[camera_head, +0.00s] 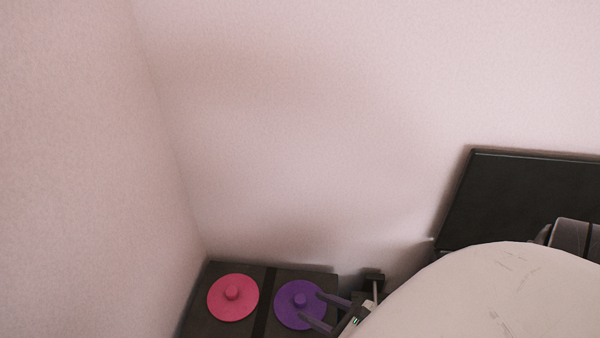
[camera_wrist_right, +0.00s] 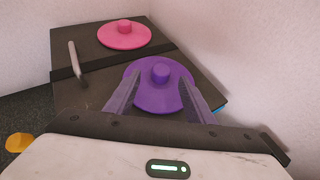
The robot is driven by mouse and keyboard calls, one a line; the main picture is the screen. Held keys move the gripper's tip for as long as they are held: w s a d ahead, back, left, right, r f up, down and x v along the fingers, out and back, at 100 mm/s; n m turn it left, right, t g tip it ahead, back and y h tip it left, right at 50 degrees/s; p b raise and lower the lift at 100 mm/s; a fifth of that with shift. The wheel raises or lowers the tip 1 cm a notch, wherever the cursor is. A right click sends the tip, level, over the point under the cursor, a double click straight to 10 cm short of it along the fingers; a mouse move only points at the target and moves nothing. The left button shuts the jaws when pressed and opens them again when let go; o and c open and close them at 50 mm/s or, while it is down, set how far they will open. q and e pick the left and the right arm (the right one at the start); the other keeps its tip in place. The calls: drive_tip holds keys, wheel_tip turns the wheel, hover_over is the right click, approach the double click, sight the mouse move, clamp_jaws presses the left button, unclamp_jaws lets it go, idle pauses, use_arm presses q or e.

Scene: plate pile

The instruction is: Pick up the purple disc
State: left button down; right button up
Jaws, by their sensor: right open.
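The purple disc (camera_head: 296,312) has a raised knob in its middle and lies flat on a dark cabinet top (camera_head: 262,272). It also shows in the right wrist view (camera_wrist_right: 152,98), in the centre. My right gripper (camera_head: 325,311) comes in from the right, its fingers over the disc's right part. In the right wrist view its open fingers (camera_wrist_right: 158,97) are spread on either side of the disc's near half, with the knob beyond the gap between them. I cannot tell whether the fingers touch the disc. My left gripper is not in view.
A pink disc (camera_head: 231,306) with a knob lies left of the purple one, past a dark seam. A light handle (camera_wrist_right: 77,63) shows at the cabinet's left. An orange object (camera_wrist_right: 18,142) is at lower left. Walls rise close behind. A dark panel (camera_head: 515,196) stands at right.

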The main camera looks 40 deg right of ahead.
sight(300, 298)
drive_tip(key=x, duration=0.2)
drive_tip(key=b+x, duration=0.1)
drive_tip(key=x, duration=0.1)
drive_tip(key=shift+w+d+r, duration=0.1)
drive_tip(key=shift+w+r, duration=0.05)
drive_tip(key=shift+w, duration=0.1)
drive_tip(key=c, duration=1.2)
drive_tip(key=shift+r, duration=0.1)
